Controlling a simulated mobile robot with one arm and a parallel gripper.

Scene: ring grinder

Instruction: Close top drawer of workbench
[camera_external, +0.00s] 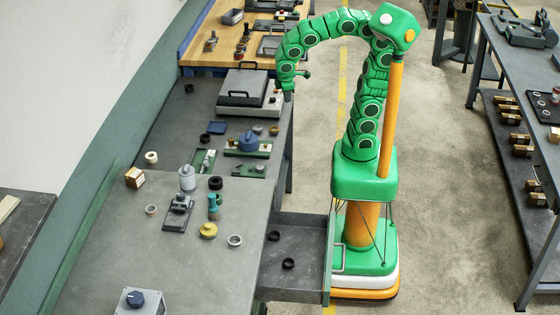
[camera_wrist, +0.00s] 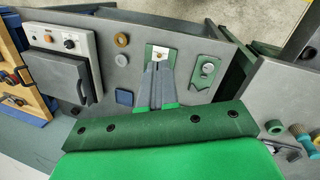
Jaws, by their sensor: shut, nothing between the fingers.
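The workbench (camera_external: 125,255) is a long grey bench. Its top drawer (camera_external: 304,283) stands pulled out to the right at the near end, beside my base. The drawer's green front edge and pale bar handle (camera_external: 341,247) face my base. Two black rings, a farther one (camera_external: 273,236) and a nearer one (camera_external: 288,264), lie in the drawer.
A grey lidded machine (camera_external: 245,92) stands on the bench near my gripper. Several small fixtures, bottles and rings clutter the benchtop. A wooden-topped bench (camera_external: 205,58) adjoins at the far end. Open floor (camera_external: 440,150) lies to the right, before another bench (camera_external: 500,75).

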